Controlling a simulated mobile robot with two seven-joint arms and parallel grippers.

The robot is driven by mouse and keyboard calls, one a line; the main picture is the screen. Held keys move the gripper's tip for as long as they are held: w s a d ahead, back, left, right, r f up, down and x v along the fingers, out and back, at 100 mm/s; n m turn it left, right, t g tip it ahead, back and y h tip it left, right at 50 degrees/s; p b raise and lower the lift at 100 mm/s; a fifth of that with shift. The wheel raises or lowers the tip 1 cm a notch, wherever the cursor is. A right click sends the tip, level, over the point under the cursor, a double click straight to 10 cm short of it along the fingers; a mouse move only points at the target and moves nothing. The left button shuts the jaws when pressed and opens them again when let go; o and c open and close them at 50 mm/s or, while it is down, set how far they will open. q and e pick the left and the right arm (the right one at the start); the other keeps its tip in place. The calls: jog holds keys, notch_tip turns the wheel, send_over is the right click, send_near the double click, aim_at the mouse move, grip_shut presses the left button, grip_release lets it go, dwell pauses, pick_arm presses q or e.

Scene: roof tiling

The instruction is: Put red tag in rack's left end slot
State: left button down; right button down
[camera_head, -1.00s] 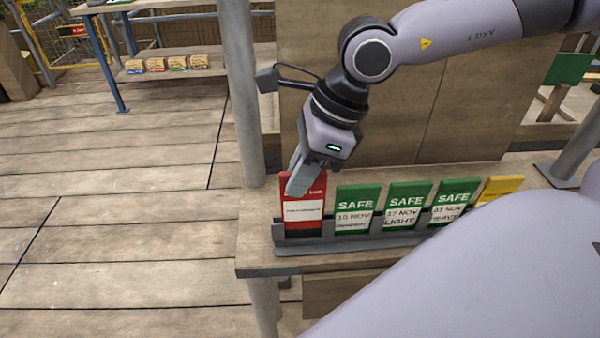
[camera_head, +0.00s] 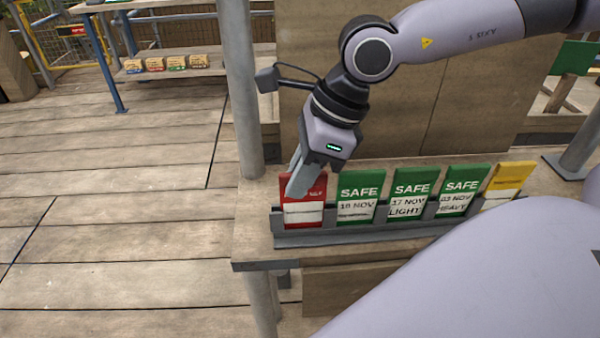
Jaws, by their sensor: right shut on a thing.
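The red tag (camera_head: 304,213) with a white label stands in the left end slot of the grey rack (camera_head: 350,238). My right gripper (camera_head: 298,188) reaches down from above and is shut on the tag's upper left part, hiding some of its top. Three green SAFE tags (camera_head: 359,198) stand in the slots to its right, and a yellow tag (camera_head: 508,180) stands at the right end. The red tag looks upright, in line with the green ones. My left gripper is not in view.
The rack stands on a wooden bench (camera_head: 255,230) near its front edge. A grey post (camera_head: 238,90) rises close to the left of my right gripper. A large pale arm link of mine covers the lower right. Small boxes (camera_head: 165,64) sit on a far shelf.

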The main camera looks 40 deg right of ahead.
jog(key=c, duration=1)
grip_release()
jog(key=shift+c, duration=0.2)
jog(key=p+v, duration=0.1)
jog(key=v, duration=0.4)
jog(key=shift+r, duration=0.4)
jog(key=shift+s+d+r, duration=0.2)
jog(key=shift+d+r, duration=0.1)
jog(key=shift+r, duration=0.35)
